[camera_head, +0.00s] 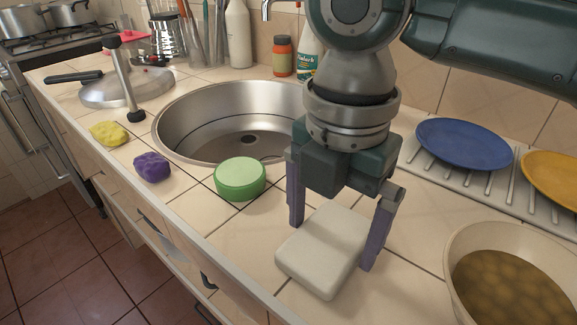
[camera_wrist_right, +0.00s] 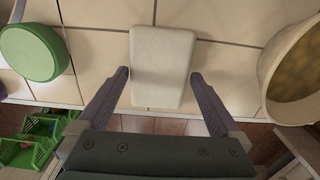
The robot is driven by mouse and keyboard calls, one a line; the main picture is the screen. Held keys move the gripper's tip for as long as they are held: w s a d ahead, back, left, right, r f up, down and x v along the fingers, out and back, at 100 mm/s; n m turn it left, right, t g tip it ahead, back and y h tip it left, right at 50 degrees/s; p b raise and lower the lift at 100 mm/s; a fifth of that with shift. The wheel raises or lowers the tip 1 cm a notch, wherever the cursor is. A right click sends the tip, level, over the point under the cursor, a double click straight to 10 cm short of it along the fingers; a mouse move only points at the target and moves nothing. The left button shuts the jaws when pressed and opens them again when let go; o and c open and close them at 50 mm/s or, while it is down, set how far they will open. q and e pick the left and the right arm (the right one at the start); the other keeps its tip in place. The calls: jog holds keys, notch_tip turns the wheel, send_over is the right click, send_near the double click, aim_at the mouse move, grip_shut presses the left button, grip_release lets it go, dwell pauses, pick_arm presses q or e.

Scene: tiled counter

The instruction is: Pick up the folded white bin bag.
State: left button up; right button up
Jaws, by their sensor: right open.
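The folded white bin bag (camera_head: 322,252) is a pale, flat block with rounded edges lying on the tiled counter near its front edge. My right gripper (camera_head: 332,246) is open above it, with one finger on each side of the bag. In the right wrist view the bag (camera_wrist_right: 162,68) lies ahead of and between the open right gripper's fingertips (camera_wrist_right: 160,76), with a gap on each side. I cannot tell how high the fingertips are over the counter. My left gripper does not show.
A green round container (camera_head: 240,180) stands left of the bag, and a large bowl (camera_head: 510,285) stands close on the right. A steel sink (camera_head: 235,115) is behind. A rack with blue (camera_head: 464,144) and yellow (camera_head: 556,178) plates is at back right. Purple (camera_head: 152,167) and yellow (camera_head: 108,133) sponges lie left.

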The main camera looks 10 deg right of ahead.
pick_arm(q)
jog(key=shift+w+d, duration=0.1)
pick_arm(e)
jog(key=shift+f, duration=0.25)
jog(key=c, duration=1)
jog(key=shift+o, duration=0.2)
jog(key=shift+r, duration=0.1)
